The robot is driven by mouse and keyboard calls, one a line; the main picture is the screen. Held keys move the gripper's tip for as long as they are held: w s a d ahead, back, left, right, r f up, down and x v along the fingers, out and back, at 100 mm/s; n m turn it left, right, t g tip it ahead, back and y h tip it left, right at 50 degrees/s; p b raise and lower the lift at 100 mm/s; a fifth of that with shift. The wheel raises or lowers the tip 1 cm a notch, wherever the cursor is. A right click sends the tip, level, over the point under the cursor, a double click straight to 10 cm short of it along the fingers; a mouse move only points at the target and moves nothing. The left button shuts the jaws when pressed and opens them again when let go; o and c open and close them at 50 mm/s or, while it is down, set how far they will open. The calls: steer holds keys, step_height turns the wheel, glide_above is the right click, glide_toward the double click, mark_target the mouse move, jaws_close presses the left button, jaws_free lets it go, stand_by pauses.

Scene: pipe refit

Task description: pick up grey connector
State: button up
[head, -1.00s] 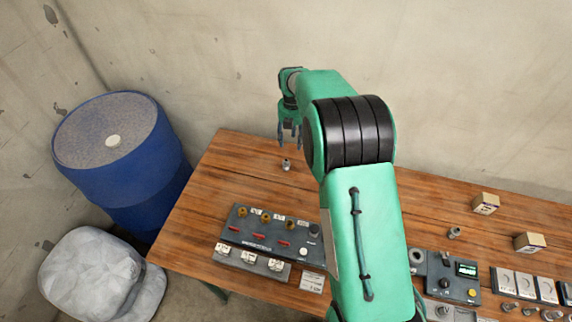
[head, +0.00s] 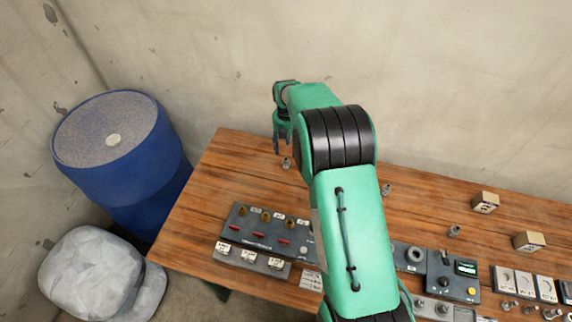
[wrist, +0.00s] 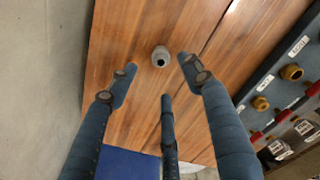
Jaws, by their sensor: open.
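A small grey connector (head: 286,163) stands on the wooden table near its far left part. In the wrist view the grey connector (wrist: 161,57) shows its dark round opening, just beyond my fingertips and between the two outer fingers. My gripper (head: 282,147) is open and empty above the table, close to the connector in the head view. In the wrist view my gripper (wrist: 158,78) has its three dark blue fingers spread around the connector's line of sight, with no visible touch.
A valve panel (head: 268,230) with brass fittings and red handles lies at the front. Other grey fittings stand right of my arm, one at mid-table (head: 387,190), another farther right (head: 454,231). Two small boxes (head: 485,202) are at the right. A blue barrel (head: 120,150) stands left.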

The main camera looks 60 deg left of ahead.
mark_target(286, 159)
steer(key=shift+f, duration=2.2)
steer(key=shift+f, duration=0.1)
steer(key=shift+f, duration=2.45)
steer(key=c, duration=1.3)
